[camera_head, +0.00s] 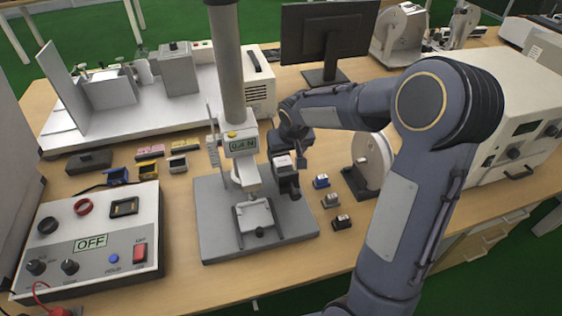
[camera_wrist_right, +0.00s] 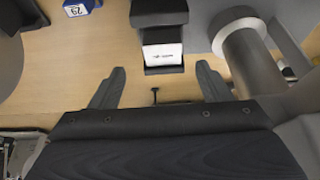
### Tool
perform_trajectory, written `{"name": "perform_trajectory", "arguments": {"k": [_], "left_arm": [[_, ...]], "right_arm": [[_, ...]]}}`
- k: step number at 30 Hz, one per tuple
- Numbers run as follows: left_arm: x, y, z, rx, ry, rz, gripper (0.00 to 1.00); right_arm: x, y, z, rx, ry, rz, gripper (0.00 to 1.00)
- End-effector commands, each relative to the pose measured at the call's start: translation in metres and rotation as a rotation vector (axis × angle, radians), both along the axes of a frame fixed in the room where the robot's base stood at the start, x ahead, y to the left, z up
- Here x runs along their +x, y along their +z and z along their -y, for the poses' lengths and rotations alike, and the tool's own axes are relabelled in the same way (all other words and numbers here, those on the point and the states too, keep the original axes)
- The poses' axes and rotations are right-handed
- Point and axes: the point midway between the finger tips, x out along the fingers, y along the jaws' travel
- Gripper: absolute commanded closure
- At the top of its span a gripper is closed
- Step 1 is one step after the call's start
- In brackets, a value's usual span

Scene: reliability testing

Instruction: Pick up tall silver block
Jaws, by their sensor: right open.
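A tall block with a silver-white labelled face (camera_wrist_right: 163,54) and dark parts above and below it stands ahead of my right gripper in the wrist view. In the head view its pale face (camera_head: 284,161) shows close to my right gripper (camera_head: 287,167), beside the force test stand (camera_head: 212,240). My right gripper (camera_wrist_right: 158,85) is open, with one finger on each side of the block's line. The block lies beyond the fingertips, and I see no contact. The gripper and wrist hide part of the block in the head view. My left gripper is not in view.
The stand's column (camera_head: 226,60) rises close left of my gripper. A round disc device (camera_head: 372,158) stands to the right. A control box (camera_head: 92,238) is at left.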

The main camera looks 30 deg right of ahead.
Motion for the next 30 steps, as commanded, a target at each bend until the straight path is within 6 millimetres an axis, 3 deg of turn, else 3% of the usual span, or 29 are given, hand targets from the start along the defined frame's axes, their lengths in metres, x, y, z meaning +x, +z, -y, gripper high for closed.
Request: {"name": "perform_trajectory", "arguments": {"k": [9,19,30], "left_arm": [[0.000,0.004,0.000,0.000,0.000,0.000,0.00],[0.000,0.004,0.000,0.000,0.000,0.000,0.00],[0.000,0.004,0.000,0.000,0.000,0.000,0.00]], "right_arm": [[0.019,-0.040,0.000,-0.001,0.001,-0.003,0.29],[0.022,-0.046,0.000,0.001,0.001,0.000,0.29],[0.022,-0.046,0.000,0.001,0.001,0.000,0.78]]}}
